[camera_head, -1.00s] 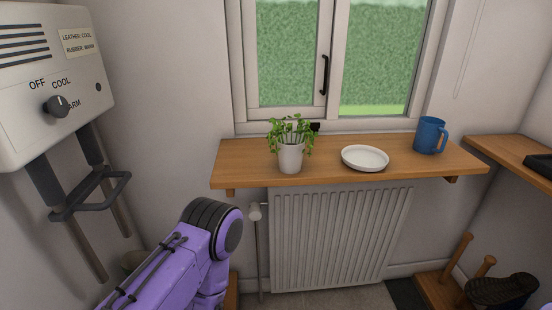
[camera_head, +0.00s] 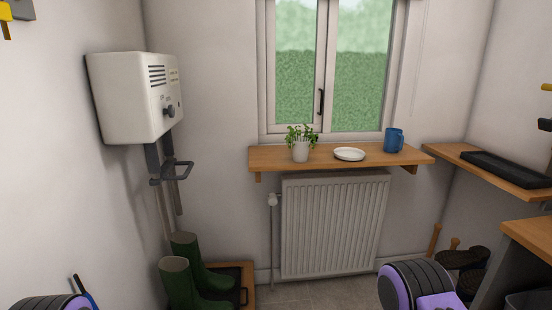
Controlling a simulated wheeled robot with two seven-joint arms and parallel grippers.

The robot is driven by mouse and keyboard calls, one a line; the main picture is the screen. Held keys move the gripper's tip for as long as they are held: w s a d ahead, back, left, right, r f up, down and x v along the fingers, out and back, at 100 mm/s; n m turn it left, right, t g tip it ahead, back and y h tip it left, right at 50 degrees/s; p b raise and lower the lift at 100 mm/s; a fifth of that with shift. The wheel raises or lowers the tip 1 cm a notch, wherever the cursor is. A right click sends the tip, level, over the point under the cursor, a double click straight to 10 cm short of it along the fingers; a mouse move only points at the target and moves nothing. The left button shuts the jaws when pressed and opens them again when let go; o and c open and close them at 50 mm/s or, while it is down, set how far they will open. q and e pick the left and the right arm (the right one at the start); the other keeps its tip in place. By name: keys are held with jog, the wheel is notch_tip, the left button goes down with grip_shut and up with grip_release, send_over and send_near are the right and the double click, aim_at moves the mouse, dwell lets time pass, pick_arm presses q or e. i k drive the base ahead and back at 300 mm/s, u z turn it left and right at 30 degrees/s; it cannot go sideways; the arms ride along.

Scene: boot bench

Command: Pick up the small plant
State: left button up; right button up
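The small plant (camera_head: 301,146) is leafy and green in a white pot. It stands upright near the left end of the wooden window shelf (camera_head: 270,158), above the radiator. Parts of my arms show low in the picture, one at the bottom left corner and one at the bottom right. Neither gripper is in view, and nothing of mine touches the plant.
A white saucer (camera_head: 349,154) and a blue mug (camera_head: 393,140) stand right of the plant. A boot dryer box (camera_head: 137,98) hangs on the left wall. Green boots (camera_head: 180,284) stand below it. A side shelf holds a black tray (camera_head: 508,168). Open floor lies before the radiator (camera_head: 333,225).

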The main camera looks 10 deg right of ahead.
aim_at(300, 146)
jog(key=z, duration=0.65)
jog(key=i, duration=0.55)
jog(key=z, duration=0.95)
jog(key=i, duration=0.85)
jog(key=u, duration=0.1)
